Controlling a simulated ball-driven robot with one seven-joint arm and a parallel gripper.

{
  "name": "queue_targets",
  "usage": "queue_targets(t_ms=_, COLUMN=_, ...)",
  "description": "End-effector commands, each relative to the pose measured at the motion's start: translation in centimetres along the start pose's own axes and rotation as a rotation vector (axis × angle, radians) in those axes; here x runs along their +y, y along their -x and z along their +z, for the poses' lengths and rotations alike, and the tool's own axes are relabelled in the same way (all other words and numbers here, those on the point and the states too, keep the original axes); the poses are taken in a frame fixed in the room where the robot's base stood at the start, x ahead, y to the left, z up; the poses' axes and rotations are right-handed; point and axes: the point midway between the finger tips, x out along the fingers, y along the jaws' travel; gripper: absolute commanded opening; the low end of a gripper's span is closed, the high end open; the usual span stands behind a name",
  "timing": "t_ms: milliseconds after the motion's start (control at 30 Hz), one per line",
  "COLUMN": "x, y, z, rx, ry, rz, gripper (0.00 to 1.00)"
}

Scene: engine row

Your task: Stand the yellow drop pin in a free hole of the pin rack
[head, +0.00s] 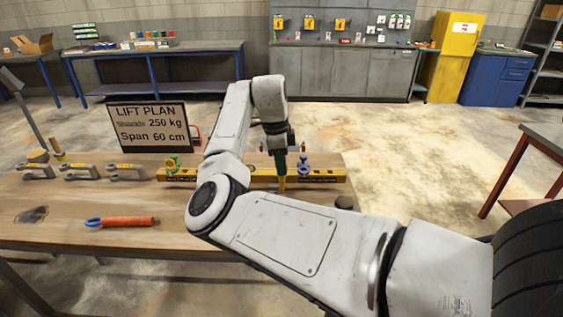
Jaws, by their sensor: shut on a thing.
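My gripper (281,163) is over the right half of the workbench, shut on the yellow drop pin (282,183). The pin points down, roughly upright, its upper part hidden between the fingers. It shows in front of the yellow pin rack (320,176), a long low bar across the bench. I cannot tell whether the pin's tip touches the rack or is in a hole.
On the wooden bench (60,210) lie several grey shackles (80,172) at the left and an orange-handled tool (125,221) near the front. A lift plan sign (148,127) stands behind. A dark round thing (345,202) is at the right edge.

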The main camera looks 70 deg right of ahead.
Motion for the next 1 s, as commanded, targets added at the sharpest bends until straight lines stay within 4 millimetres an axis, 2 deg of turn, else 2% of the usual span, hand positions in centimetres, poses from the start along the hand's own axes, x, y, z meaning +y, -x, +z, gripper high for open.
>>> queue_targets(t_ms=600, x=0.0, y=-5.2, z=0.6, rx=0.0, ry=0.0, rz=-0.001, gripper=0.0)
queue_targets(t_ms=1000, x=0.0, y=-5.6, z=0.7, rx=-0.001, ry=0.0, rz=-0.001, gripper=0.0)
